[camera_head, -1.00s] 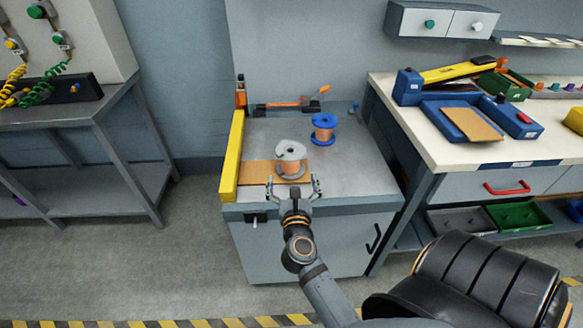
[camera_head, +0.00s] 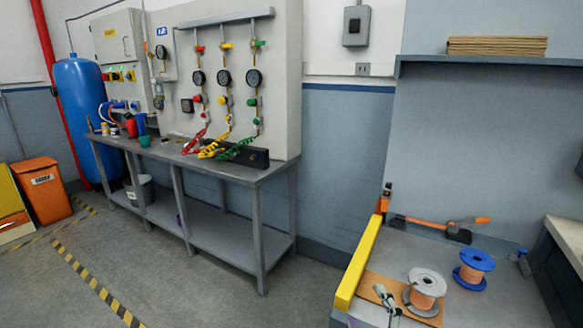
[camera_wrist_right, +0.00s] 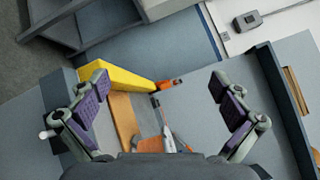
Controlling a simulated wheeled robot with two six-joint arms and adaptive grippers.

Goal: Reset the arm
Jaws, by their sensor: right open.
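My right gripper (camera_head: 387,300) shows in part at the bottom of the head view, just left of a grey spool of copper wire (camera_head: 425,288). In the right wrist view its two purple-padded fingers are spread wide, with nothing between them (camera_wrist_right: 158,88). No spool shows in the right wrist view. My left gripper is in neither view.
A yellow guard (camera_head: 358,263) edges the worktop's left side, and it shows in the right wrist view (camera_wrist_right: 122,80). An orange-handled tool (camera_head: 432,225) lies at the worktop's back. A steel bench (camera_head: 268,177) with gauges above stands left. Open floor lies between.

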